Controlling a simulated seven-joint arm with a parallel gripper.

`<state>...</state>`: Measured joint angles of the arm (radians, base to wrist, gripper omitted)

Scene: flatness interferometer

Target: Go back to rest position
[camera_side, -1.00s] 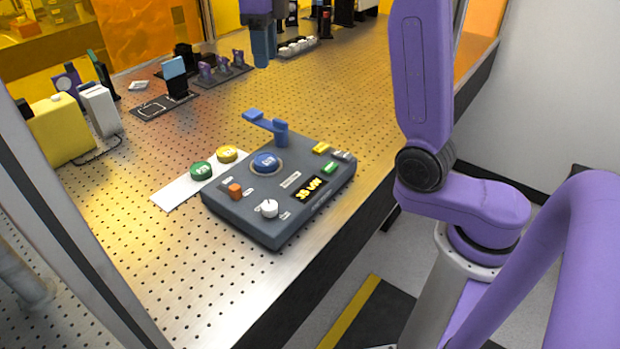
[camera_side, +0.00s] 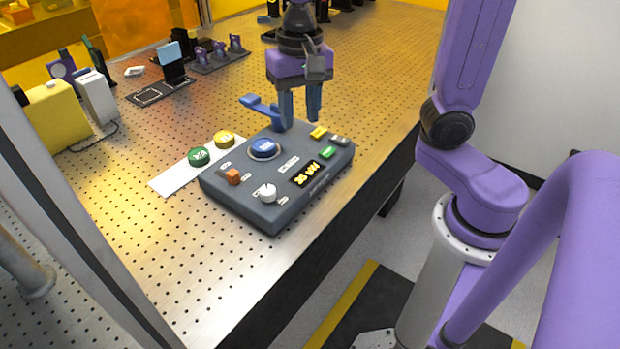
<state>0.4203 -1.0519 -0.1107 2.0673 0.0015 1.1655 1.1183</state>
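My gripper (camera_side: 299,124) hangs pointing down above the far edge of the grey control box (camera_side: 250,212). Its two blue fingers are apart, with nothing between them. The height of the fingertips over the box cannot be told. A blue lever-like piece (camera_side: 258,107) stands at the box's far side, just left of the fingers.
A green button (camera_side: 199,156) and a yellow button (camera_side: 224,139) sit on a white strip (camera_side: 171,182) left of the box. A yellow block (camera_side: 57,116), a white block (camera_side: 97,97) and dark mounts (camera_side: 172,64) stand farther back. The perforated table (camera_side: 375,105) is clear right of the gripper.

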